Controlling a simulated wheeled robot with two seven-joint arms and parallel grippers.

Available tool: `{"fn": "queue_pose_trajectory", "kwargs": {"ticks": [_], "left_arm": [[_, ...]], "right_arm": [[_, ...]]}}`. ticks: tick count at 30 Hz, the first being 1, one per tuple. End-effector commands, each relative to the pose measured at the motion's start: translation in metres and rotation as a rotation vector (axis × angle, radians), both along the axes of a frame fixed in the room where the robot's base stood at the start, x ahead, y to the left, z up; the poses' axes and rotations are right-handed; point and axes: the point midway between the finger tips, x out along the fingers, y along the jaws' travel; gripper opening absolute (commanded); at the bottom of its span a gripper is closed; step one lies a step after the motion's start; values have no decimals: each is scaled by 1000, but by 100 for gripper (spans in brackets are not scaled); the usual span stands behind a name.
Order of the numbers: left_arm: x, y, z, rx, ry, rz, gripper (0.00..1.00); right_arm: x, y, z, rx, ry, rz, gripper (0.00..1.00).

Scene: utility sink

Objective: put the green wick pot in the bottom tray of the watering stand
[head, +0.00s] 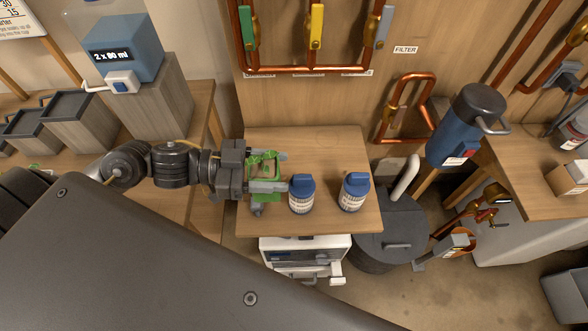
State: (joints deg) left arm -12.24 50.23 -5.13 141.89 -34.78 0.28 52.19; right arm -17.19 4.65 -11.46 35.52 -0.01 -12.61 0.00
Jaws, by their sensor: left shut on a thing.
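My left gripper (284,170) reaches in from the left over the wooden table. It is shut on a green thing, which looks like the green wick pot (262,158), and its fingers cover part of it. More green shows just below the lower finger; I cannot tell whether it belongs to the same pot. I cannot clearly make out the watering stand or its bottom tray. My right gripper is not in view.
Two blue-capped bottles (301,195) and (354,192) stand on the wooden table (325,145), close right of the gripper. A dark lidded bin (392,235) stands right of the table. The table's back part is clear.

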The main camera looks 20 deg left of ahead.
Motion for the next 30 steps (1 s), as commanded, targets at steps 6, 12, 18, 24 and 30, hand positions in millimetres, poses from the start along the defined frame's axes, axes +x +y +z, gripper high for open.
{"fn": "queue_pose_trajectory", "kwargs": {"ticks": [6,12,18,24,30], "left_arm": [[55,22,-23,-2,-1,5,26],[90,36,-59,-3,1,4,26],[106,43,-82,-2,0,2,26],[109,44,-86,-1,-2,2,26],[114,46,-108,-2,2,3,26]], "right_arm": [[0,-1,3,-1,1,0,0],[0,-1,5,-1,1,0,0],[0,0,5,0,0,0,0],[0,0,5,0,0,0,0],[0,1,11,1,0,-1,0]]}}
